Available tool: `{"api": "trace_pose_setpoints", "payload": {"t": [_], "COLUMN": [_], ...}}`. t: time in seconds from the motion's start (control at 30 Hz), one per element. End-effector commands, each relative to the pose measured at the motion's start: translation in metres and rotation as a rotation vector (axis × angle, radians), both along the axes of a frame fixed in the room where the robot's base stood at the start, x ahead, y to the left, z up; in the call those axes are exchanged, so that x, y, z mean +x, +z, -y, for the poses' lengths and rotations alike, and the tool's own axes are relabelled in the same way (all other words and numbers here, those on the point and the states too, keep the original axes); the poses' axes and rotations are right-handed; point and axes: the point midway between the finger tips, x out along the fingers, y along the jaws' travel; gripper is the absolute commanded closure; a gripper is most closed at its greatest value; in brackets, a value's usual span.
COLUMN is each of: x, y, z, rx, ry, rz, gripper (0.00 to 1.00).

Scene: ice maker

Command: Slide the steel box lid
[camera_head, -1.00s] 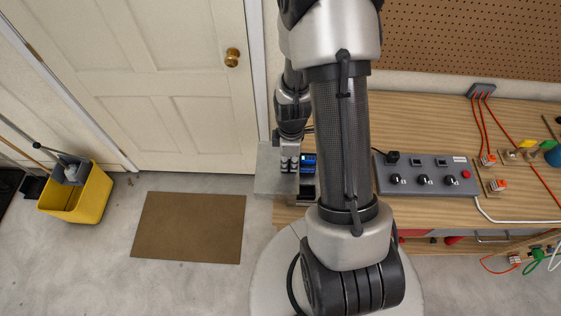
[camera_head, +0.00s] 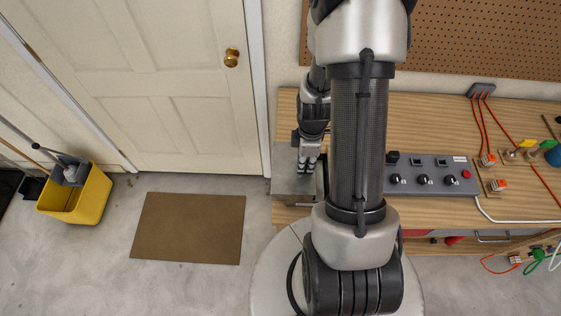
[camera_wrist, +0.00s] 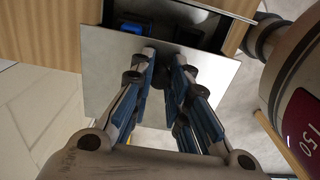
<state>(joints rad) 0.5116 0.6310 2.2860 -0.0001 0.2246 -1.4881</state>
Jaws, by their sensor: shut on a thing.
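The steel lid (camera_head: 290,183) is a flat, bare metal plate at the left end of the wooden bench. In the wrist view the lid (camera_wrist: 112,72) lies partly across the steel box (camera_wrist: 198,14). A dark gap is open beyond its edge, with a blue item (camera_wrist: 131,27) inside. My gripper (camera_head: 308,167) is above the lid, pointing down. In the wrist view its fingers (camera_wrist: 167,62) are closed around a small dark grip on the lid, mostly hidden between the fingertips. My arm hides part of the box in the head view.
A grey control panel (camera_head: 430,176) with knobs and a red button is on the bench (camera_head: 440,118) to the right. A door (camera_head: 160,80), brown mat (camera_head: 188,228) and yellow bucket (camera_head: 85,198) are on the left, with clear floor between.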

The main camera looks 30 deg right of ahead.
Motion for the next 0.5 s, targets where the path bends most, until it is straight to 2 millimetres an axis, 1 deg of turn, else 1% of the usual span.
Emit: {"api": "trace_pose_setpoints", "payload": {"t": [0.5], "x": [-0.015], "y": [0.0], "z": [0.022], "rx": [0.0], "ry": [-0.002], "rz": [0.0], "gripper": [1.0]}}
